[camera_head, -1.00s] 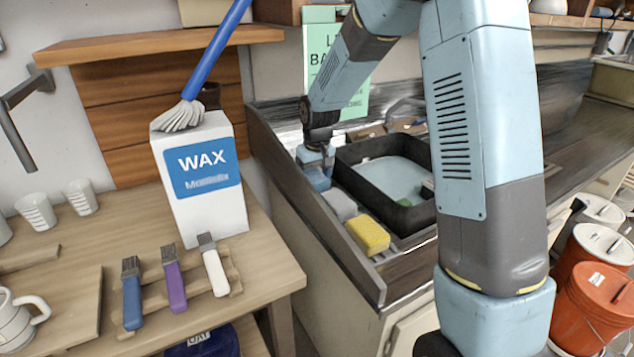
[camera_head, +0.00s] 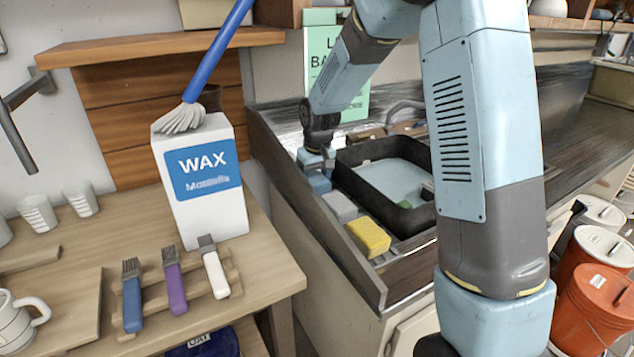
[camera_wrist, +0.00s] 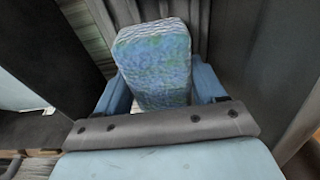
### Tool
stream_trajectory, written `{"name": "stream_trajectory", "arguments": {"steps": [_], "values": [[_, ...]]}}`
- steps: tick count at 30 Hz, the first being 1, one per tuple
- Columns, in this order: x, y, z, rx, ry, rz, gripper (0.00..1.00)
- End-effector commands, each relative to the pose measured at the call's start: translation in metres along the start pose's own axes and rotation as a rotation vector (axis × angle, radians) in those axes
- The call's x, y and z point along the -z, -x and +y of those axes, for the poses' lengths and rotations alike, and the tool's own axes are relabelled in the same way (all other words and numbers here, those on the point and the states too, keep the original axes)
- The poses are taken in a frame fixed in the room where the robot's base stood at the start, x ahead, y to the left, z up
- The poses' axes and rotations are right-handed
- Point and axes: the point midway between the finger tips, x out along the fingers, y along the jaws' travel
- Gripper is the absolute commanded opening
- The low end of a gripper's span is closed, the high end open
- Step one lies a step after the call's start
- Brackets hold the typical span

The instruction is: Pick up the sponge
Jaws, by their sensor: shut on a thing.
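A blue sponge with a greenish, wavy-patterned face (camera_wrist: 155,62) stands between the two blue fingers of my gripper (camera_wrist: 161,88) in the wrist view. My gripper is shut on it. In the head view my gripper (camera_head: 316,160) is at the left end of the sink ledge, over the blue sponge (camera_head: 319,182), which is partly hidden by it. A grey sponge (camera_head: 340,206) and a yellow sponge (camera_head: 369,238) lie nearer on the same ledge, apart from my gripper.
A black basin (camera_head: 405,215) stands right beside the sponges. A tall WAX carton (camera_head: 204,215) and several brushes are on the wooden table to the left. Orange buckets (camera_head: 600,305) stand at the lower right.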

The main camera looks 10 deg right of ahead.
Motion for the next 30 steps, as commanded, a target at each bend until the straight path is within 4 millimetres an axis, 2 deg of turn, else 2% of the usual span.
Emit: {"name": "stream_trajectory", "arguments": {"steps": [5, 10, 20, 24, 30], "values": [[0.002, 0.011, 0.000, 0.000, -0.001, 0.002, 0.36], [0.005, 0.041, 0.000, -0.001, -0.001, 0.004, 0.36], [-0.035, 0.105, -0.009, -0.001, -0.001, 0.005, 0.36], [-0.062, 0.120, -0.014, -0.002, -0.001, 0.002, 0.36], [-0.090, 0.138, -0.021, -0.001, -0.001, 0.002, 0.36]]}}
